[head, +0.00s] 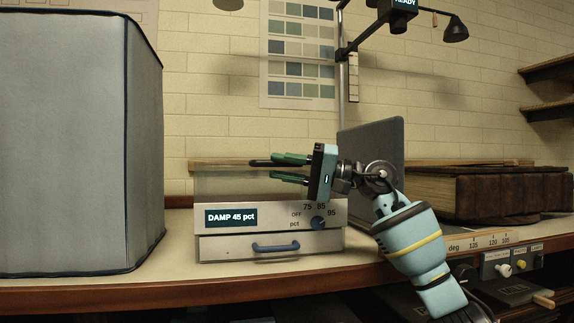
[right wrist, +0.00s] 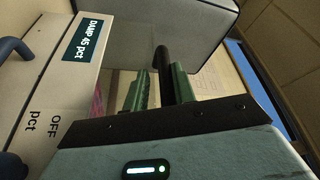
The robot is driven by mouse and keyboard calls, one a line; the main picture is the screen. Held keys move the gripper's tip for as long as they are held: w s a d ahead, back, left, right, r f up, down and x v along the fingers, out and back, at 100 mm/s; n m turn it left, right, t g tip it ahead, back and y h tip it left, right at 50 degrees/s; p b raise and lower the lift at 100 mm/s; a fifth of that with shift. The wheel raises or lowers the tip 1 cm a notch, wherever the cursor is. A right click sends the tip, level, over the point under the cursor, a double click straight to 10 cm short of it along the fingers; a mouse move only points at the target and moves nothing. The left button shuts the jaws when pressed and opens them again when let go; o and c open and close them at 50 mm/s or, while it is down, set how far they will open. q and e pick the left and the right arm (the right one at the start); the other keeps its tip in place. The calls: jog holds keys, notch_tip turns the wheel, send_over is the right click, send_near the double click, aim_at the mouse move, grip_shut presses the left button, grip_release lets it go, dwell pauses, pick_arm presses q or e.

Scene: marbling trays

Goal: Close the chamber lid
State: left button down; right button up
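The chamber (head: 270,215) is a pale box on the bench with a "DAMP 45 pct" display, a dial and a blue-handled drawer. Its upper part looks clear-walled. A grey panel (head: 383,150) stands upright at its right end, behind my right arm; it looks like the raised lid, though its hinge is hidden. My right gripper (head: 275,168) is over the chamber, fingers pointing left and apart. In the right wrist view, a dark rod (right wrist: 162,62) lies close by one green finger; I cannot tell whether it is touched. My left gripper is out of view.
A large grey covered box (head: 75,140) stands left of the chamber. A thick brown book (head: 515,190) lies to the right. A lamp arm (head: 360,38) hangs above. Bare bench (head: 175,255) shows between the grey box and the chamber.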

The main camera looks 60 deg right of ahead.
jog(key=r+p, duration=0.1)
jog(key=r, duration=0.1)
jog(key=r+p, duration=0.1)
jog(key=shift+s+a+r, duration=0.2)
jog(key=shift+r, duration=0.2)
jog(key=s+a+r+p, duration=0.1)
jog(key=s+a, duration=0.9)
jog(key=a, duration=0.1)
jog(key=shift+a+p, duration=0.3)
jog(key=shift+p, duration=0.1)
jog(key=shift+s+r, duration=0.1)
